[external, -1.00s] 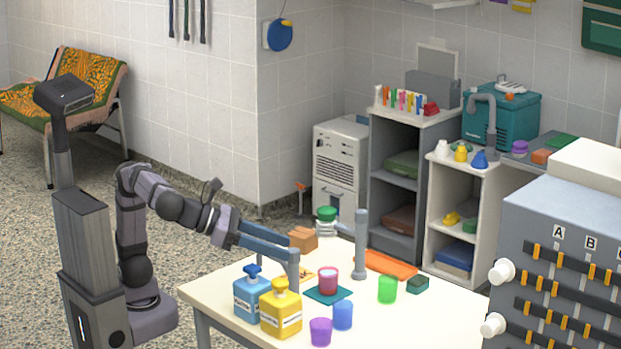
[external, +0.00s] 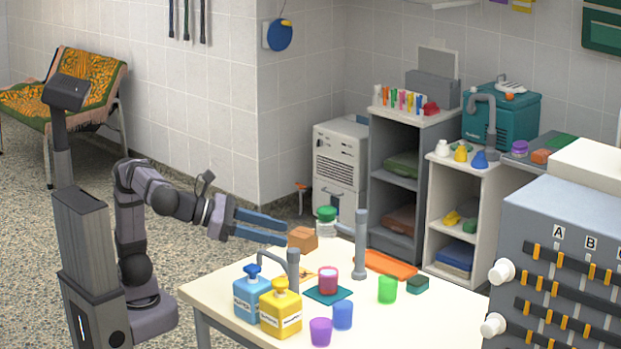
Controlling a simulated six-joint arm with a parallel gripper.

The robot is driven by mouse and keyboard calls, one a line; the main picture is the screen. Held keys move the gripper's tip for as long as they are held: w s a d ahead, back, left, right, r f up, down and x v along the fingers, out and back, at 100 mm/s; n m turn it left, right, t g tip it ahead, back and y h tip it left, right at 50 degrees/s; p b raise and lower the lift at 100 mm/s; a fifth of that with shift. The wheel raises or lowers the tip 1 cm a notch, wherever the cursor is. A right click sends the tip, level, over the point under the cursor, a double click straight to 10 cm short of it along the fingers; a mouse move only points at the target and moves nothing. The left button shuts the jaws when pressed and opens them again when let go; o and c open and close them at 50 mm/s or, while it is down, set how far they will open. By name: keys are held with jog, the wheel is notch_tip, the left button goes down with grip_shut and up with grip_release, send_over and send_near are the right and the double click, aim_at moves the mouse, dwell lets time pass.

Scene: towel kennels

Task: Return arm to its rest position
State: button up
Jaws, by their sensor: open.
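My gripper (external: 286,231) is in the external view, with its blue fingers pointing right above the back left part of the white table. It is open, and I see nothing between the fingers. My arm is bent and reaches from its column on the left. On the table (external: 225,280) below stand a blue bottle (external: 252,300) and a yellow bottle (external: 281,312), near a grey curved pipe (external: 293,270). The fingers are above and behind them, apart from both bottles.
A pink cup (external: 328,280) stands on a teal mat (external: 342,296). Purple (external: 320,332), blue (external: 343,315) and green (external: 387,290) cups stand nearby. A grey post (external: 361,245) rises behind. A brown box (external: 302,239) is close to the fingertips. The floor left of the table is open.

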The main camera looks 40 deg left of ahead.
jog(key=w+a+r+m+t+h+p, duration=0.1)
jog(key=w+a+r+m+t, duration=0.15)
jog(key=w+m, duration=0.4)
jog(key=w+a+r+m+t+h, duration=0.1)
jog(key=w+r+m, duration=0.2)
jog(key=w, duration=0.6)
jog(key=w+a+r+m+t+p, duration=0.1)
jog(key=w+r+m+t, duration=0.1)
jog(key=w+m, duration=0.45)
jog(key=w+a+f+m+g+y, duration=0.3)
jog(key=w+a+f+m, duration=0.95)
jog(key=w+a, duration=0.2)
jog(key=s+a+f+m+g+y, duration=0.25)
jog(key=a+f+g+y, duration=0.35)
jog(key=a+f, duration=1.4)
jog(key=s+a+f+n+g+y+b, duration=0.1)
jog(key=s+a+f+n+g, duration=0.15)
jog(key=s+a+f, duration=0.45)
jog(key=s+a+f+n+g+y+b, duration=0.1)
jog(key=s+a+f+n+g+y, duration=0.2)
jog(key=s+f, duration=0.8)
notch_tip(320, 180, up, 36)
jog(key=s+g+h+p, duration=0.1)
jog(key=s+g+p, duration=0.1)
jog(key=p, duration=3.3)
notch_tip(320, 180, down, 28)
jog(key=b, duration=2.7)
jog(key=shift+s+r+m+b, duration=0.2)
jog(key=shift+r+m+b, duration=0.05)
jog(key=shift+m+b, duration=0.2)
